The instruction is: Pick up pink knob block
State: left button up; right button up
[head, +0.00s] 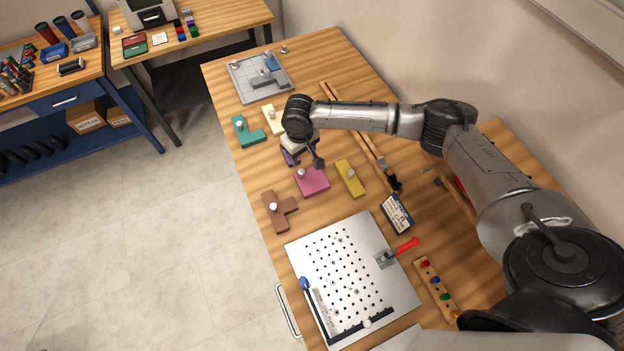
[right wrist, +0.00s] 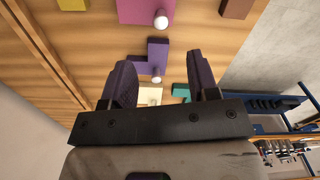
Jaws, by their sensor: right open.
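The pink knob block (head: 314,183) lies flat on the wooden table with a pale round knob on top. My right gripper (head: 305,160) is above the table just behind it, open and empty. In the right wrist view the pink block (right wrist: 138,10) is at the top edge, partly cut off, beyond the fingertips. A purple knob block (right wrist: 158,52) shows between the two open fingers (right wrist: 160,72); in the head view my gripper mostly hides it. My left gripper is not in view.
A yellow block (head: 350,179) lies right of the pink one, and a brown block (head: 279,211) in front-left. Teal (head: 247,132) and cream (head: 272,119) blocks lie behind. A perforated metal plate (head: 345,290) is in front. A grey tray (head: 243,88) stands at the back.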

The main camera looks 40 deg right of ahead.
aim_at(302, 171)
notch_tip(302, 171, down, 12)
jog(key=shift+w+r, duration=0.1)
jog(key=shift+r, duration=0.05)
dwell(0.6)
grip_shut()
dwell(0.4)
